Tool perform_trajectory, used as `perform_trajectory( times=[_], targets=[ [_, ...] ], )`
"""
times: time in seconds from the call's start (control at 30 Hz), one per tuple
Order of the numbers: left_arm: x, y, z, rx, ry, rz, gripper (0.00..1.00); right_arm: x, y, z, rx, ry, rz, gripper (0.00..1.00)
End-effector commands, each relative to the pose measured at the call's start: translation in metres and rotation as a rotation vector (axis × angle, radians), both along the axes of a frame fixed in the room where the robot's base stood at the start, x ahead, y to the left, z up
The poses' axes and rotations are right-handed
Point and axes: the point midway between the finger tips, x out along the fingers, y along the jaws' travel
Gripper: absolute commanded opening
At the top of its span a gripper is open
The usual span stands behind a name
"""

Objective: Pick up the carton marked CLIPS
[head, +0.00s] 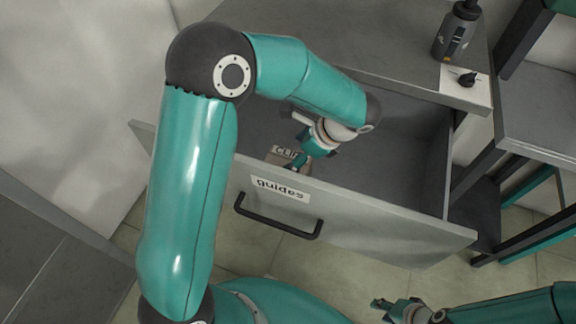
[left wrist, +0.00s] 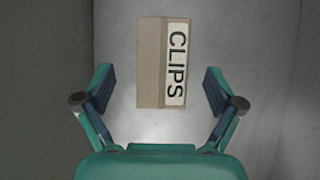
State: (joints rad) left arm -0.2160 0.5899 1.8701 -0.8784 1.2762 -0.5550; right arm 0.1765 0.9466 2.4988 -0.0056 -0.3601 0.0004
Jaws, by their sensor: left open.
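The CLIPS carton (head: 283,153) is a small tan box with a white label, lying on the floor of an open grey drawer (head: 385,165). In the left wrist view the carton (left wrist: 150,62) lies with its label along its right side. My left gripper (head: 298,160) is inside the drawer, above the carton, and partly hides it. In the left wrist view the left gripper (left wrist: 159,82) is open, with one finger either side of the carton's near part and gaps between. My right gripper (head: 390,309) is at the bottom right, outside the drawer; its jaw state is unclear.
The drawer front carries a label reading "guides" (head: 280,189) and a dark handle (head: 278,222). The drawer's right part is empty.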

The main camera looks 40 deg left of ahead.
Motion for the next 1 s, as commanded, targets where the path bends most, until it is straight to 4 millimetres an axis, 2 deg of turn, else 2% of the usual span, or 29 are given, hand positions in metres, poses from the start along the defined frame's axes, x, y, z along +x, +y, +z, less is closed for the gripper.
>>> perform_trajectory(
  times=[0.3, 0.63, 1.0],
  targets=[
    [0.001, 0.013, -0.041, 0.000, 0.004, 0.000, 0.94, 0.000, 0.000, -0.007, 0.000, 0.000, 0.000, 0.39],
    [0.000, 0.016, -0.047, 0.000, 0.002, -0.003, 0.92, 0.000, 0.000, -0.007, 0.000, 0.000, 0.000, 0.39],
    [0.001, 0.016, -0.046, 0.000, 0.001, -0.004, 0.30, 0.000, 0.000, -0.007, 0.000, 0.000, 0.000, 0.39]
  ],
)
